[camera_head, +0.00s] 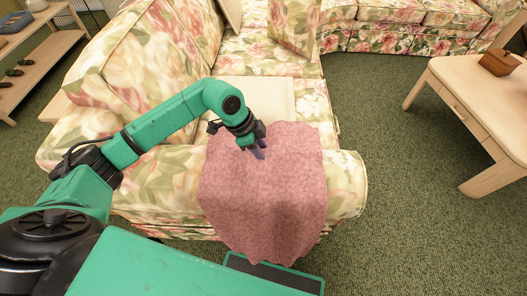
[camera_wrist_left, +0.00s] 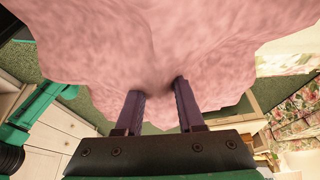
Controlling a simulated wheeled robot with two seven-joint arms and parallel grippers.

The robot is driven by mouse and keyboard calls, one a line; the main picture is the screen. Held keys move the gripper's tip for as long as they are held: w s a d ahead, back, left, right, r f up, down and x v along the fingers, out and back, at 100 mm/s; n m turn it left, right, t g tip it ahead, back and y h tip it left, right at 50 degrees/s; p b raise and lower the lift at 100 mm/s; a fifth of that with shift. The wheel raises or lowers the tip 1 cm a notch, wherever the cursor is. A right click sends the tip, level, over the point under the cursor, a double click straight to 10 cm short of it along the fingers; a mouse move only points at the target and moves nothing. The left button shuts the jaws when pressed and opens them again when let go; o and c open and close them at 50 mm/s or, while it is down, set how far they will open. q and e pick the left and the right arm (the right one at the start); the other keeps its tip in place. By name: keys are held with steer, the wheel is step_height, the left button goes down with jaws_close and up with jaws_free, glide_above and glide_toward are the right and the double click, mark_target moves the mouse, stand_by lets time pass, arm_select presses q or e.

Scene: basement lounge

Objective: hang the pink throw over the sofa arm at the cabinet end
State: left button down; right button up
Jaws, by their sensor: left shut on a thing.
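The pink throw (camera_head: 265,205) lies across the near floral sofa arm (camera_head: 345,185) in the head view. Its near part hangs down in front of the arm, and its far edge reaches toward the seat. My left gripper (camera_head: 257,150) is above the arm, shut on the throw near its upper middle. In the left wrist view, the two fingers (camera_wrist_left: 158,92) are pressed into the folds of the throw (camera_wrist_left: 160,40), which fills the upper picture. How much of its weight rests on the arm is hard to tell. My right gripper is not in view.
The sofa's seat and cushions (camera_head: 290,25) extend away beyond the arm. A wooden table (camera_head: 470,95) with a small box (camera_head: 500,62) stands at right, with green carpet between. A shelf (camera_head: 35,65) stands at upper left. A pale drawer cabinet (camera_wrist_left: 50,140) shows in the left wrist view.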

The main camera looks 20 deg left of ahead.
arm_select(q)
steer(key=c, duration=0.6)
jaws_free()
steer(key=shift+r, duration=0.1)
steer(key=shift+o, duration=0.8)
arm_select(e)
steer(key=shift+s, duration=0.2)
arm_select(q)
steer(key=v, duration=0.7)
steer(key=shift+a+p, duration=0.1)
steer(key=shift+p, duration=0.3)
steer(key=v, duration=0.7)
steer(key=shift+s+r, duration=0.15)
steer(key=shift+r, duration=0.05)
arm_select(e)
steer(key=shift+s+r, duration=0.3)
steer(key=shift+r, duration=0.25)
arm_select(q)
steer(key=shift+a, duration=0.1)
